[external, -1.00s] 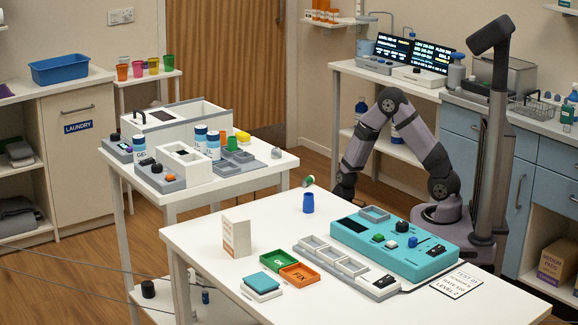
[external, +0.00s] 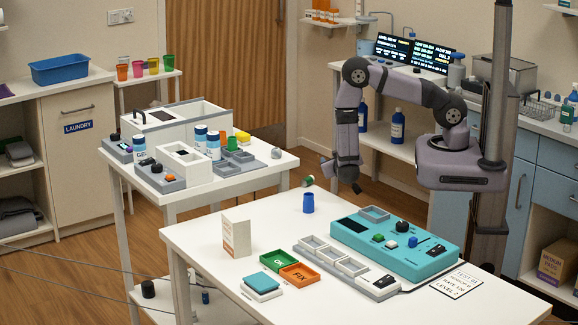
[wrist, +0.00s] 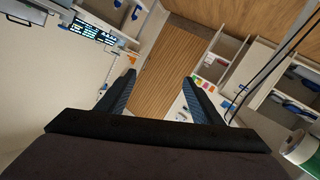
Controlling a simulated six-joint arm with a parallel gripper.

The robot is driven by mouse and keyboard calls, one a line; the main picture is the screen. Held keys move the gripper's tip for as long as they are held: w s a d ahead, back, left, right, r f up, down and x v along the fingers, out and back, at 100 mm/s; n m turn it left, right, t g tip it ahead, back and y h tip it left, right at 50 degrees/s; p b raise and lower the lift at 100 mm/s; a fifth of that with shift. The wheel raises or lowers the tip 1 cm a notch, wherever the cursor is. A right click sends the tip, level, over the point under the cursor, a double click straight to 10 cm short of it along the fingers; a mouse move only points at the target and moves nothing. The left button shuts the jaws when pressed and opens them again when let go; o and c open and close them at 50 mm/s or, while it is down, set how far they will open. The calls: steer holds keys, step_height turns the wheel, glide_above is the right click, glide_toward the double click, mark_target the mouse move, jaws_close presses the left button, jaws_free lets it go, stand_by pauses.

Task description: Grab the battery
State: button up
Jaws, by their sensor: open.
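A small blue cylinder, likely a battery (external: 308,203), stands upright near the far left corner of the white table. A green and white cylinder (wrist: 301,150) shows at the lower right of the wrist view, outside the fingers. My gripper (external: 343,180) hangs beyond the far edge, to the right of both cylinders. In the wrist view my gripper (wrist: 160,88) has its fingers spread with nothing between them.
The white table (external: 205,240) holds a teal tester (external: 395,245), a grey slotted tray (external: 345,262), green (external: 277,260) and orange (external: 299,273) trays, and a standing card (external: 236,238). A second table with equipment (external: 185,165) stands at the left. The table around the blue cylinder is clear.

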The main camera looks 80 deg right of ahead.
steer(key=a+r+n+t+h+p, duration=0.1)
steer(key=a+r+t+h, duration=0.2)
steer(key=r, duration=0.5)
steer(key=n+t+y+b, duration=0.3)
steer(key=t+y+b, duration=0.4)
steer(key=y, duration=0.2)
glide_toward(310, 180)
steer(key=shift+x, duration=1.95)
steer(key=shift+d+p, duration=0.15)
steer(key=shift+p, duration=0.15)
steer(key=shift+w+d+p, duration=0.3)
steer(key=shift+w+d, duration=0.05)
steer(key=shift+w, duration=0.05)
steer(key=shift+p+x, duration=0.6)
steer(key=shift+x, duration=1.4)
